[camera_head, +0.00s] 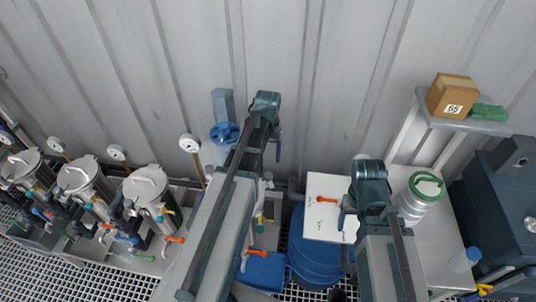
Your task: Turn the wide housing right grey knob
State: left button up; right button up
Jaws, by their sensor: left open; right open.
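Silver cylindrical housings stand in a row at the left, among them a right one (147,190), a middle one (80,178) and a left one (24,168). I cannot tell which is the wide housing. No grey knob can be made out clearly at this size. My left arm crosses the middle and hides part of the pipework. My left gripper (277,150) is partly seen near the back wall, open, well right of the housings. My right gripper (344,216) is open over the white board, far from the housings, and partly hidden by its arm.
Gauges (190,143) stand behind the housings, and valves with orange handles (174,239) sit in front. A blue barrel (310,252) and a white board (322,190) lie between my arms. A cardboard box (452,95) rests on a stand at the right.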

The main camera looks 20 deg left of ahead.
pick_arm(q)
notch_tip(320, 180, up, 3)
jog(key=shift+p, duration=0.9)
pick_arm(e)
notch_tip(320, 180, up, 3)
jog(key=shift+f, duration=0.1)
